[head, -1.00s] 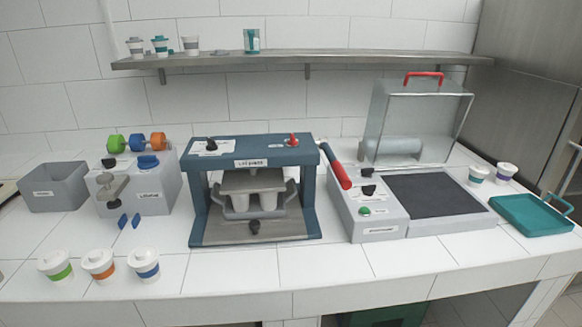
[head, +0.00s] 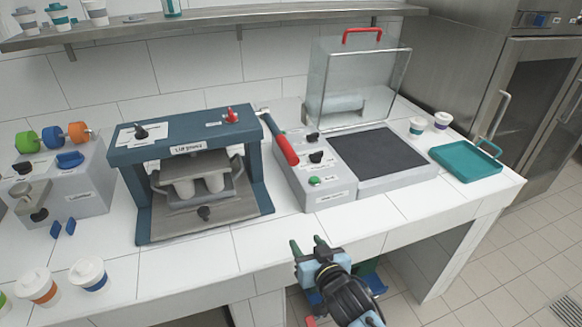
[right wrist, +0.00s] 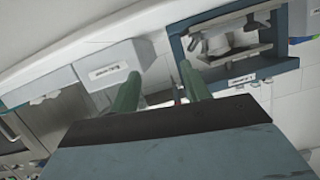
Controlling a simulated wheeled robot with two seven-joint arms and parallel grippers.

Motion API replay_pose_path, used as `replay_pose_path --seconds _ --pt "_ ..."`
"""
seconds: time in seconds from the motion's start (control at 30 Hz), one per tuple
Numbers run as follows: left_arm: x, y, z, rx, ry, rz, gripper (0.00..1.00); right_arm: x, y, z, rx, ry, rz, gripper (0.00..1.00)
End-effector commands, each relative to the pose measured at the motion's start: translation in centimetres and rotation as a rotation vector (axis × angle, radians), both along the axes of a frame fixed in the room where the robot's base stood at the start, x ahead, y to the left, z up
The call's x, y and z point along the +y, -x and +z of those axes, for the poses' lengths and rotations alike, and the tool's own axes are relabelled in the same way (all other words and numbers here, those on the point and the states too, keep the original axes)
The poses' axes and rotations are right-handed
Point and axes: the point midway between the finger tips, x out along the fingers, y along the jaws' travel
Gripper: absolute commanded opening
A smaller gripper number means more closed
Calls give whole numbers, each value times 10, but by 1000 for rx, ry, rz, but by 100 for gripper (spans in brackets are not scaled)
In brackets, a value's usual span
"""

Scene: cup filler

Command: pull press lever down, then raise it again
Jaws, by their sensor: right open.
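My right gripper (head: 309,243) is open and empty, in front of the counter's front edge, below and apart from the lever. In the right wrist view its two green fingers (right wrist: 158,92) stand apart, with the press (right wrist: 235,45) at the upper right. My left gripper is not in view.
A grey control box (head: 315,180) with a dark flat plate (head: 378,155) stands right of the press. A teal tray (head: 466,160) is farther right. Lidded cups (head: 89,272) stand at the front left. A shelf (head: 220,22) runs along the wall.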

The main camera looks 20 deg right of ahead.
Motion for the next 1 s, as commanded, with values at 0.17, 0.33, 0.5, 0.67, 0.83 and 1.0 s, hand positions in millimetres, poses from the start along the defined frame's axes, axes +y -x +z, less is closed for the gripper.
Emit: replay_pose_path --seconds 0.17,0.33,0.5,0.67,0.83,1.0 --pt "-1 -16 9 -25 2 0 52 -4 -12 117 -213 -65 -35 47" --pt "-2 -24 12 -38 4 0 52 -7 -12 157 -289 -91 -49 47" --pt "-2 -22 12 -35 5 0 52 -6 -27 162 -298 -94 -50 47" --pt "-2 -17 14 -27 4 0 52 -5 -57 162 -298 -93 -48 47" --pt "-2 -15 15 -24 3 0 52 -4 -92 162 -297 -92 -49 47" --pt "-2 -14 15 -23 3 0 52 -3 -120 161 -295 -93 -49 47"
